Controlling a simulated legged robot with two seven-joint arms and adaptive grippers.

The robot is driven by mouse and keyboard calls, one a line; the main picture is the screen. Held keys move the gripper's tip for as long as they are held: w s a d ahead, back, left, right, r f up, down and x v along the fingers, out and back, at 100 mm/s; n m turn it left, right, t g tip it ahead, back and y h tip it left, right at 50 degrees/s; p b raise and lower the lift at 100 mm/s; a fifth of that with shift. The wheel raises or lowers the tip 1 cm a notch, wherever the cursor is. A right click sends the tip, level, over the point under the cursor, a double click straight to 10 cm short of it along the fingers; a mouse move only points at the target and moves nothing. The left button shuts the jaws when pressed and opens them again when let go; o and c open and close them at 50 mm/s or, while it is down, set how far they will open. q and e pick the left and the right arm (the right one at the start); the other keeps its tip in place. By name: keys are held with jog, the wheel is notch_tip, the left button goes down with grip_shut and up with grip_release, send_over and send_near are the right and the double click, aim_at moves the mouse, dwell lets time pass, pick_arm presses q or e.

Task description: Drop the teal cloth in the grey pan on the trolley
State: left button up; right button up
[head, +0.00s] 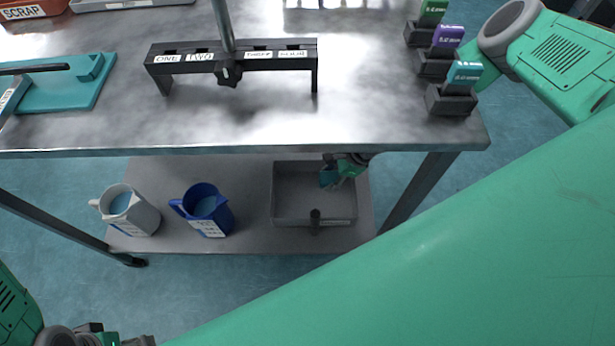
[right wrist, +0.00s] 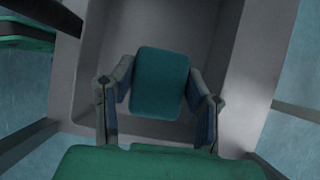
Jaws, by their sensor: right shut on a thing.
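The grey pan (head: 295,215) sits on the lower shelf of the trolley, with a small dark upright part at its front. My right gripper (head: 335,172) is over the pan's right rear part, shut on the teal cloth (head: 327,178). In the right wrist view the teal cloth (right wrist: 160,80) is a rounded block between the two fingers of the right gripper (right wrist: 160,98), with the grey pan (right wrist: 205,35) behind it. The gap between cloth and pan floor is hard to judge. My left gripper (head: 100,336) is partly cut off at the bottom left; its fingers are unclear.
A grey jug (head: 142,218) and a blue jug (head: 222,216) stand left of the pan on the lower shelf (head: 255,235). The metal tabletop (head: 370,120) overhangs the pan's rear, carrying a black labelled rack (head: 232,60), a teal board (head: 60,92) and small labelled blocks (head: 452,102).

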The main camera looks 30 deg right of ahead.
aim_at(318, 197)
jog(key=shift+w+a, duration=0.2)
jog(key=shift+a, duration=0.3)
jog(key=shift+a+f+m+b, duration=0.15)
jog(key=shift+a+f+b, duration=0.05)
jog(key=shift+f+b, duration=0.35)
jog(key=shift+a+f+m+b, duration=0.15)
jog(key=shift+f+b, duration=0.35)
jog(key=f+b, duration=0.3)
jog(key=f, duration=0.1)
jog(key=shift+d, duration=0.25)
jog(key=shift+w+d+f+b, duration=0.1)
jog(key=shift+d+f+b, duration=0.05)
jog(key=shift+f+b, duration=0.3)
jog(key=f+b, duration=0.3)
jog(key=shift+a, duration=0.35)
pick_arm(q)
notch_tip(318, 197, down, 9)
jog(key=a, duration=0.1)
jog(key=shift+w+f, duration=0.15)
jog(key=shift+w, duration=0.05)
pick_arm(e)
jog(key=shift+d, duration=0.1)
jog(key=o, duration=1)
jog(key=shift+d, duration=0.15)
